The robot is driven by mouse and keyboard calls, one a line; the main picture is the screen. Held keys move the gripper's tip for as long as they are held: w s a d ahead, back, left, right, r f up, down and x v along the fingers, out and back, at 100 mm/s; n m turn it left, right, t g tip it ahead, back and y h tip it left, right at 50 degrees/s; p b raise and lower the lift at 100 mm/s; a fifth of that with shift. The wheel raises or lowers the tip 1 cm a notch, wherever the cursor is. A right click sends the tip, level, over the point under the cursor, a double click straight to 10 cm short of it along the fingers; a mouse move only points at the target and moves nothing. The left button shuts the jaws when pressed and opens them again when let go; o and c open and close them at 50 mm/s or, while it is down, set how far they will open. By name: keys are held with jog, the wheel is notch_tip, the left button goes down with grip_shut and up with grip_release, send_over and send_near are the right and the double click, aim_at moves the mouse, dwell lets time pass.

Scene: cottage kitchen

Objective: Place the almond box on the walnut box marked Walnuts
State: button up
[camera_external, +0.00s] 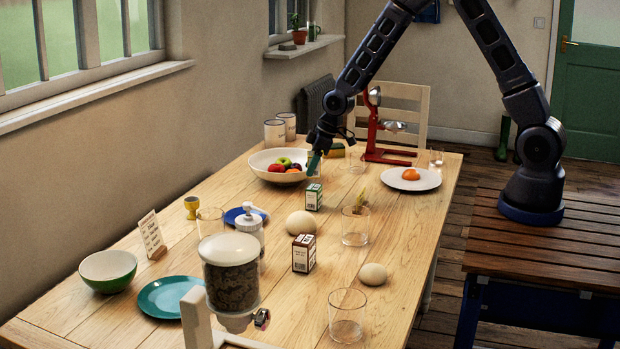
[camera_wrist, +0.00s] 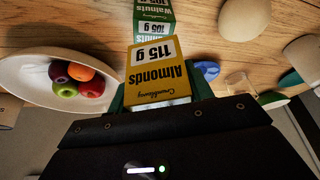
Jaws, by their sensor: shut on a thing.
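The yellow almond box (camera_wrist: 158,70), labelled Almonds 115 g, is between the green fingers of my gripper (camera_wrist: 160,98) in the wrist view. My gripper (camera_external: 314,165) is shut on it. In the external view my gripper hangs above the table beside the fruit bowl, and I cannot make out the held box clearly there. The green and white walnut box (camera_external: 313,197), marked Walnuts, stands upright on the table below and in front of my gripper. It also shows past the almond box in the wrist view (camera_wrist: 152,12), partly hidden by it. The two boxes look apart.
A white fruit bowl (camera_external: 264,170) is close to the left of my gripper. A red juicer (camera_external: 373,140) is behind, right.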

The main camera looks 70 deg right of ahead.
jog(key=shift+f, duration=1.7)
jog(key=shift+f, duration=0.15)
jog(key=o, duration=1)
jog(key=s+d+r, duration=0.1)
jog(key=s+r, duration=0.3)
jog(key=r, duration=0.3)
jog(key=s+r+h, duration=0.1)
jog(key=s+r, duration=0.4)
jog(key=r, duration=0.3)
jog(key=s+d+r, duration=0.1)
jog(key=s+r, duration=0.3)
jog(key=r, duration=0.3)
jog(key=s+r+m, duration=0.1)
jog(key=s+r, duration=0.3)
jog(key=s, duration=0.6)
jog(key=s+d+r+m, duration=0.1)
jog(key=s+r, duration=0.3)
jog(key=s, duration=0.6)
jog(key=s+r+m, duration=0.2)
jog(key=s+r, duration=0.3)
jog(key=s, duration=0.4)
jog(key=shift+s+d+m+h, duration=0.15)
jog(key=shift+s+m+h, duration=0.15)
jog(key=shift+s+h, duration=0.1)
